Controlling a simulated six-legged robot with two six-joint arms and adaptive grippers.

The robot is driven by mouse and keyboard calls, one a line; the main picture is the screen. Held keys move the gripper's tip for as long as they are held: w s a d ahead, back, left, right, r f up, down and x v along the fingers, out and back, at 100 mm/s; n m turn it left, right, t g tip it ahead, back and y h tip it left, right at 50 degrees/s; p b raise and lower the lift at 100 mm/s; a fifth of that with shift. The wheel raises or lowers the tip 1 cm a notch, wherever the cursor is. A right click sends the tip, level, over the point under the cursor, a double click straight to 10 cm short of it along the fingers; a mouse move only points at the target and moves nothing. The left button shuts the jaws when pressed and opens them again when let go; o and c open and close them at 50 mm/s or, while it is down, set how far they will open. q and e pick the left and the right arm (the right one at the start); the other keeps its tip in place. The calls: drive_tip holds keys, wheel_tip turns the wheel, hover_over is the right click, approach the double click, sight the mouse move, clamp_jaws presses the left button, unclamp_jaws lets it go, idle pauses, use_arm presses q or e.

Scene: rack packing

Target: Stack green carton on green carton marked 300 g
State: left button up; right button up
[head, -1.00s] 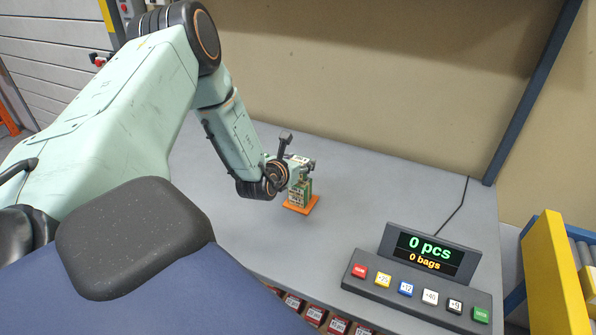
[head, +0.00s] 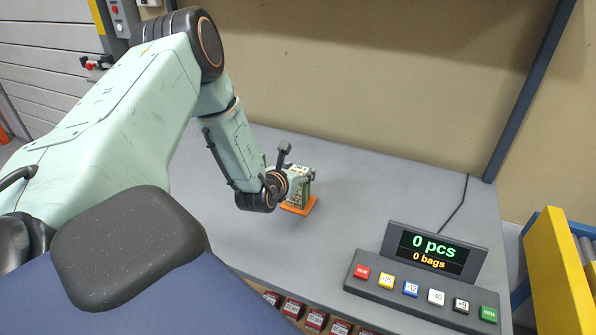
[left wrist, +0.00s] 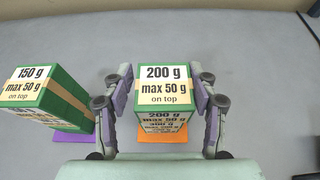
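In the left wrist view a green carton marked 200 g, max 50 g on top (left wrist: 165,88), sits upright between the fingers of my left gripper (left wrist: 165,100). Narrow gaps show between it and both purple finger pads, so the gripper is open around it. Below it is a carton marked 300 g (left wrist: 161,128), mostly hidden, above an orange mat (left wrist: 163,138). In the head view the green stack (head: 303,188) stands on the orange mat (head: 299,208), partly hidden by my left gripper (head: 300,175). My right gripper is not in view.
A green carton marked 150 g (left wrist: 42,88) stands on a purple mat (left wrist: 75,145), left of the gripper. A counter console (head: 425,270) with coloured buttons stands at the front right of the grey table (head: 390,200). The table between is clear.

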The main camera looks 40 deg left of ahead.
use_arm(q)
drive_tip(key=shift+o, duration=1)
drive_tip(key=shift+a, duration=0.15)
drive_tip(key=shift+d+r, duration=0.15)
drive_tip(key=shift+d, duration=0.15)
drive_tip(key=shift+a+r+p, duration=0.15)
drive_tip(key=shift+r+p, duration=0.2)
drive_tip(key=shift+p, duration=0.05)
drive_tip(key=p+v, duration=0.3)
drive_tip(key=v, duration=0.8)
drive_tip(key=shift+s, duration=0.4)
drive_tip(key=shift+d, duration=0.3)
drive_tip(key=shift+a+f, duration=0.1)
